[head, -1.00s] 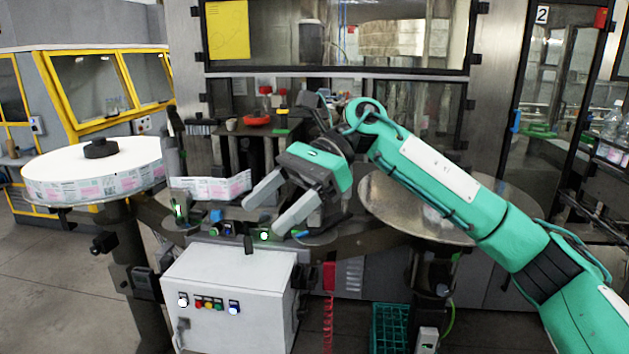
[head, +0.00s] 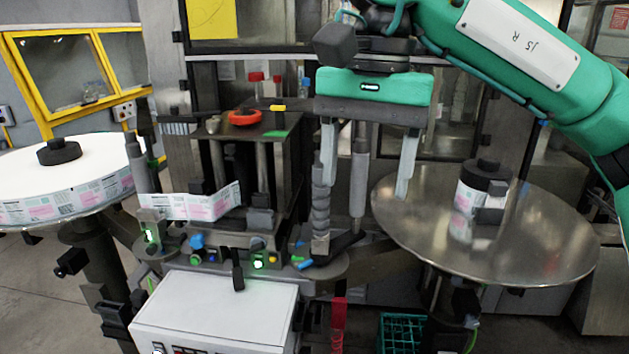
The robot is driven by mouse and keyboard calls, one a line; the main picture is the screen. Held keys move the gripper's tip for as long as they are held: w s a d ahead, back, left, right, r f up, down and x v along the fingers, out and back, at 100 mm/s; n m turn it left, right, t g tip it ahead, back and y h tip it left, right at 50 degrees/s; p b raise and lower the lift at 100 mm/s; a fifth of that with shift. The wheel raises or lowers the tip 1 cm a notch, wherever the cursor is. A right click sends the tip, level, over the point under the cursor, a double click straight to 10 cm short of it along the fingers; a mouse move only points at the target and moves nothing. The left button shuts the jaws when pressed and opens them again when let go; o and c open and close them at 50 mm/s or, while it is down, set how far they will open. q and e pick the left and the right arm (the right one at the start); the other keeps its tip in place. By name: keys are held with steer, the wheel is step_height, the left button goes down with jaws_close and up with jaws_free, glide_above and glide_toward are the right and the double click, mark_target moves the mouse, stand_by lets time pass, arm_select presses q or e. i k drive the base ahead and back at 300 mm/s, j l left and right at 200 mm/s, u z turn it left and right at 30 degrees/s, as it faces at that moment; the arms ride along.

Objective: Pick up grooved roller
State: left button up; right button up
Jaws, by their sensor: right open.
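The grooved roller (head: 320,212) looks like an upright grey cylinder with ridges, standing on the right side of the labeller's front plate. My right gripper (head: 365,190) points downward above this area, its two long grey fingers wide apart and with nothing held. Its left finger appears close to or in front of the roller's top; I cannot tell whether they touch. A smooth grey post (head: 358,185) shows between the fingers, and its depth relative to them is unclear. My left gripper is not in view.
A large round metal plate (head: 540,235) with a small label reel (head: 468,195) stands at right. A big label reel (head: 70,175) stands at left. A white control box (head: 220,310) is below. A red dish (head: 245,117) sits on a dark shelf behind.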

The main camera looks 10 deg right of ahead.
mark_target(321, 195)
steer(key=i, duration=1.15)
